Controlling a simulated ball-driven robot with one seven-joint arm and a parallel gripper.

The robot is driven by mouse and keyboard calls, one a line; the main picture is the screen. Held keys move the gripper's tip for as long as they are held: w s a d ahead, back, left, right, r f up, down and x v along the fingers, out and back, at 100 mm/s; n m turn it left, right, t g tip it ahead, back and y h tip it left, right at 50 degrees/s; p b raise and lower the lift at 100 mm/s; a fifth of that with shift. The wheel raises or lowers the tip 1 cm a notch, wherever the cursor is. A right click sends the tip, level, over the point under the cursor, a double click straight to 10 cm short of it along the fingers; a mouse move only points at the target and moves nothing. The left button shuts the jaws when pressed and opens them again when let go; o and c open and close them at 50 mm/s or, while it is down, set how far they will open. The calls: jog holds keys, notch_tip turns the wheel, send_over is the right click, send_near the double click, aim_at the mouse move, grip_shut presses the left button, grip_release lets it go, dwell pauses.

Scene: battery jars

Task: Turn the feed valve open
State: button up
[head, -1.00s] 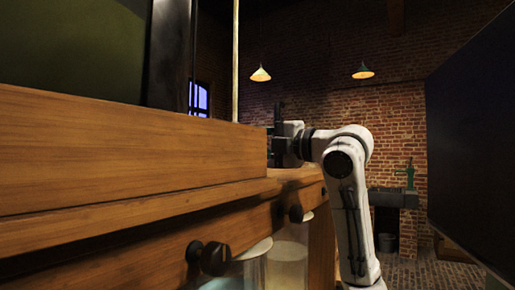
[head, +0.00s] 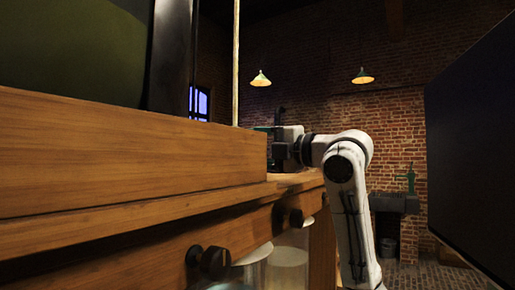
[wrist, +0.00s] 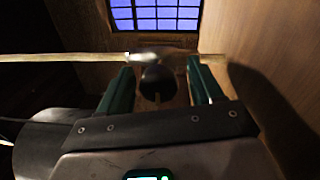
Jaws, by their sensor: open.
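In the wrist view my gripper (wrist: 160,66) is open, with one green finger on each side of a dark rounded knob. This knob (wrist: 158,84) looks like the feed valve, with a pale metal piece across its top by a thin tan pipe (wrist: 70,57). The knob lies between the fingers, with gaps showing on both sides. Whether its far side touches anything is hidden. In the head view my gripper (head: 268,131) is beyond the wooden cabinet's end, its fingertips partly hidden by the wood. The valve cannot be made out there.
The wooden cabinet (head: 130,150) fills the left, with dark knobs (head: 213,262) and glass jars (head: 288,262) below. A thin upright pole (head: 236,60) rises behind it. A large dark panel (head: 475,130) stands at the right. A wooden surface (wrist: 250,45) is close to my right finger.

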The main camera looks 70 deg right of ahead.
jog(key=b+v, duration=0.1)
jog(key=v, duration=0.9)
jog(key=shift+s, duration=0.4)
jog(key=shift+f, duration=0.1)
